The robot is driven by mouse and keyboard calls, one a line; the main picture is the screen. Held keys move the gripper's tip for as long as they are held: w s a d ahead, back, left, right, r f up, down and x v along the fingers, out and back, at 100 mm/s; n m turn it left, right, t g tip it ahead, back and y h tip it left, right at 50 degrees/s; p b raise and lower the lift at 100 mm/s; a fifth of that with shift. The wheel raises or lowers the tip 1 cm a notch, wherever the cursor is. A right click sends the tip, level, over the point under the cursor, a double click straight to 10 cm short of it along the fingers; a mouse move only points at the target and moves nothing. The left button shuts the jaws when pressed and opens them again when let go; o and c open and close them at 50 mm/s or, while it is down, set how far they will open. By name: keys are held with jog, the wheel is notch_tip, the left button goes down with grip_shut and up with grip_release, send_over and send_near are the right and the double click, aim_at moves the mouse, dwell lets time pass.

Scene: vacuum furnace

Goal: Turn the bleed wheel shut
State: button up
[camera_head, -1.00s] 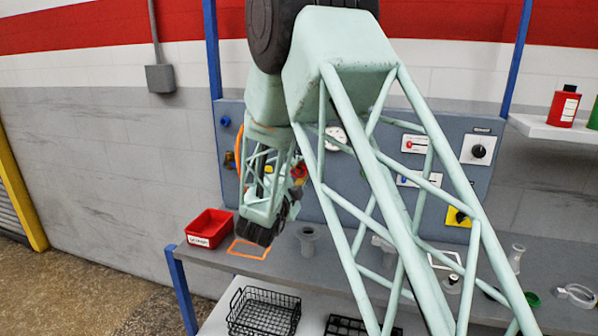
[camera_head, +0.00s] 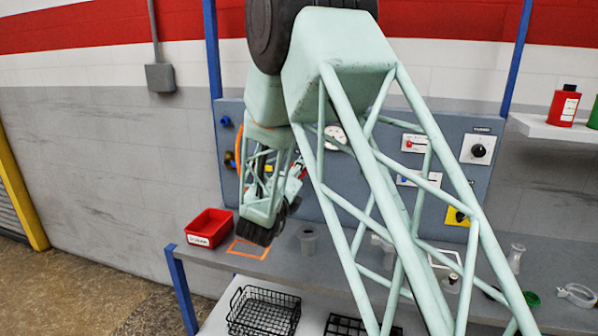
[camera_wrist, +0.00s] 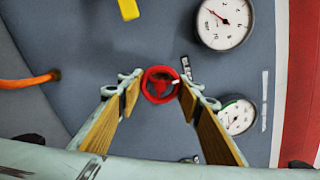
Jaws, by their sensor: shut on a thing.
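The red bleed wheel (camera_wrist: 159,86) shows in the middle of the wrist view, a small ring with spokes on the grey-blue panel. A white mark shows near the right side of its rim. My gripper (camera_wrist: 160,90) has its two wood-coloured fingers on the left and right of the wheel, shut on its rim. In the head view my arm hides most of the wheel and the gripper. A bit of red shows beside the wrist there, too small to tell apart.
Two round gauges, an upper (camera_wrist: 223,22) and a lower (camera_wrist: 237,115), sit right of the wheel. An orange hose (camera_wrist: 30,80) lies left and a yellow part (camera_wrist: 128,9) above. A red bin (camera_head: 209,227) stands on the bench below the panel.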

jog(key=shift+m, duration=0.4)
jog(key=o, duration=0.9)
jog(key=shift+s, duration=0.15)
jog(key=shift+v, duration=5.85)
